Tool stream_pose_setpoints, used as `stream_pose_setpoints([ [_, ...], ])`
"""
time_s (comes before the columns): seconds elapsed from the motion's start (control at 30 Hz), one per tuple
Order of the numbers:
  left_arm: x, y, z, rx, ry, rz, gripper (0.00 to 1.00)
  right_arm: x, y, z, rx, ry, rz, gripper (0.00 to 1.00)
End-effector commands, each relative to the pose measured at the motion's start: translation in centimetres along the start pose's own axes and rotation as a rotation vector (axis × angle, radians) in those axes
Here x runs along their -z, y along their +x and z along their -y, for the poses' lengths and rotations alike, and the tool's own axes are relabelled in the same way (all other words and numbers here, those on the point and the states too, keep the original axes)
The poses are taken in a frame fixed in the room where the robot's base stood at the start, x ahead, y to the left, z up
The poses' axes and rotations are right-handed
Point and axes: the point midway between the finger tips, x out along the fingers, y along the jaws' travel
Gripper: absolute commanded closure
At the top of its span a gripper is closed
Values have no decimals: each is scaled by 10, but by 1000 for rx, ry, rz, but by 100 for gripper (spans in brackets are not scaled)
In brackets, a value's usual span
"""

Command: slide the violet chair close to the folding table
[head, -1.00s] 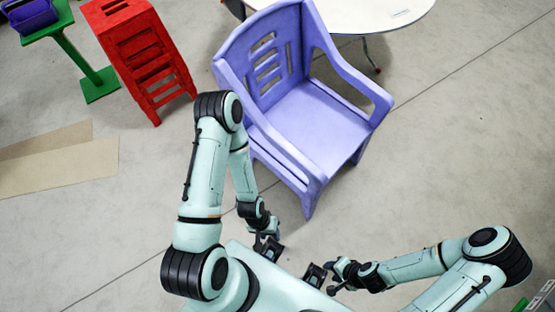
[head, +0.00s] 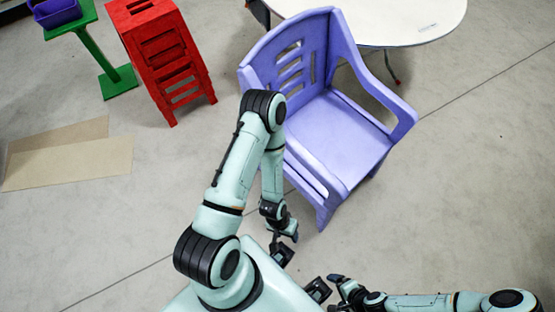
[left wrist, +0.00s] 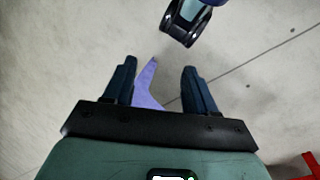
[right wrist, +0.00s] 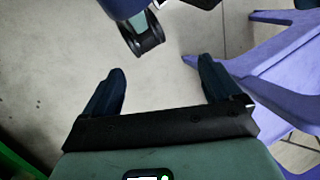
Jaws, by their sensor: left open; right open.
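The violet chair (head: 335,130) stands upright on the floor in the head view, its backrest towards the folding table and its seat towards me. The white round folding table (head: 420,22) is behind it at the top; the backrest overlaps its edge in the picture, so the gap cannot be told. My left gripper (head: 286,238) is open and empty, low in front of the chair's front legs. A violet leg shows beyond its fingers in the left wrist view (left wrist: 156,68). My right gripper (head: 342,284) is open and empty, further from the chair. The right wrist view shows the chair (right wrist: 275,75) at right.
A red stool (head: 160,55) and a green stand (head: 95,55) with a purple bin (head: 55,12) are at the upper left. Flat tan boards (head: 70,160) lie on the floor at left. The floor right of the chair is clear.

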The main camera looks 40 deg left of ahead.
Motion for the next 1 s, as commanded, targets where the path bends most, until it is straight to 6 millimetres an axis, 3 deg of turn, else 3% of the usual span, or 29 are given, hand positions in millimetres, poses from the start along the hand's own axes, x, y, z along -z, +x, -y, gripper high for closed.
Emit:
stream_pose_setpoints([
  [0.03,14,23,6,-16,-44,-59,44,0,15,-6,-2,3,-5,9],
  [0.13,64,65,14,-87,-183,-259,44,8,39,-16,-2,6,-34,9],
  [0.23,134,103,29,-223,-390,-541,44,24,68,-26,-2,10,-79,9],
  [0.3,181,115,45,-344,-542,-746,44,36,86,-32,-2,12,-112,9],
  [0.43,242,116,88,-589,-786,-1096,44,59,115,-41,0,14,-168,9],
  [0.53,264,108,122,-764,-911,-1312,44,75,132,-46,1,16,-204,9],
  [0.7,271,94,161,-962,-1005,-1535,44,89,147,-50,1,17,-236,9],
  [1.0,270,84,169,-1023,-1019,-1594,44,92,146,-50,2,17,-246,9],
])
